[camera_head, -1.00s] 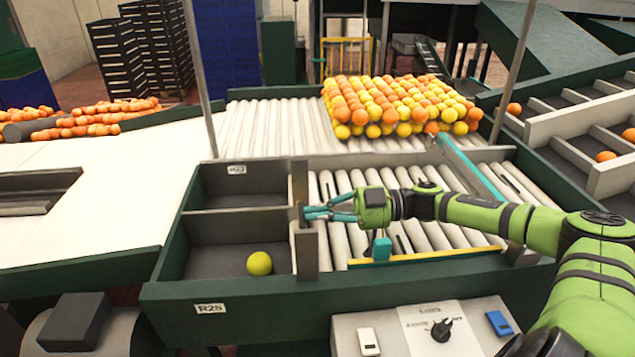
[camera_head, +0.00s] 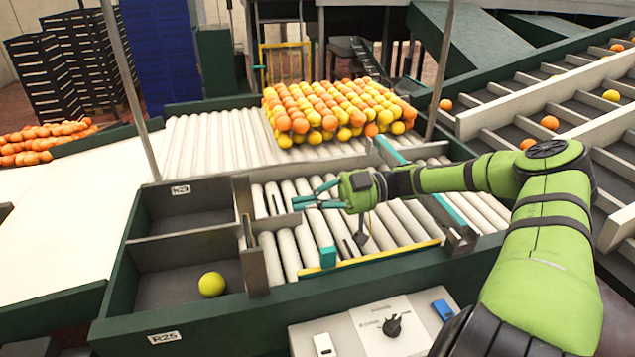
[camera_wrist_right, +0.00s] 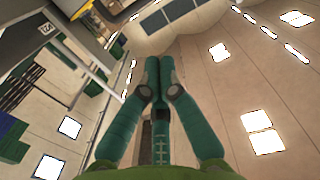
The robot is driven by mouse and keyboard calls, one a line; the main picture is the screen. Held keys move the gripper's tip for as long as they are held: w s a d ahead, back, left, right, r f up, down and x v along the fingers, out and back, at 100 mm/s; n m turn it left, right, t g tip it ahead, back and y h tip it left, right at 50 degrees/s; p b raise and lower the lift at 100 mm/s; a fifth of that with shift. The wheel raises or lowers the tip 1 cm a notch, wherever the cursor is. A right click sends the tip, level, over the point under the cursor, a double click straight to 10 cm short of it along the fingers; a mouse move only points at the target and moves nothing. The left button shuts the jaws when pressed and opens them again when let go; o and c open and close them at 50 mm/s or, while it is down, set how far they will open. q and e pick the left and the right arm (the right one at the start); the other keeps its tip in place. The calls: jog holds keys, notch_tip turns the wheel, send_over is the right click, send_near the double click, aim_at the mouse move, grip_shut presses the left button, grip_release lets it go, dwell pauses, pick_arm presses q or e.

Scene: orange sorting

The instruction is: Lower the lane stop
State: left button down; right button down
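A long teal bar (camera_head: 455,206) slants across the right side of the roller lane (camera_head: 300,235). A yellow strip (camera_head: 390,256) with a teal block (camera_head: 329,257) runs along the lane's front edge. I cannot tell for sure which of these is the lane stop. My right gripper (camera_head: 300,202) appears over the rollers, behind the teal block and right of the grey posts. Its teal fingers hold nothing. In the right wrist view the fingers (camera_wrist_right: 160,72) are together, pointing away from the lane. My left gripper is out of view.
A pile of oranges and yellow fruit (camera_head: 335,105) sits on the back rollers. A grey post (camera_head: 254,268) stands beside the bin with one yellow fruit (camera_head: 211,284). A control panel (camera_head: 385,325) with a knob is at the front. Sloping chutes (camera_head: 560,95) stand at right.

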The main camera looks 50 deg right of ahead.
jog(key=v, duration=0.2)
notch_tip(320, 180, up, 3)
jog(key=m+g+h+b, duration=0.6)
jog(key=m+g, duration=0.5)
jog(key=m, duration=1.5)
send_over(250, 244)
jog(key=s+d+p, duration=0.1)
jog(key=d, duration=0.2)
jog(key=h, duration=0.1)
notch_tip(250, 244, up, 9)
jog(key=w+d+n+t+h, duration=0.2)
jog(key=n+t+h, duration=0.1)
jog(key=n+h, duration=0.4)
notch_tip(250, 244, down, 14)
jog(key=w+a+y, duration=0.1)
jog(key=shift+w+a+n, duration=0.3)
jog(key=shift+w+n, duration=0.1)
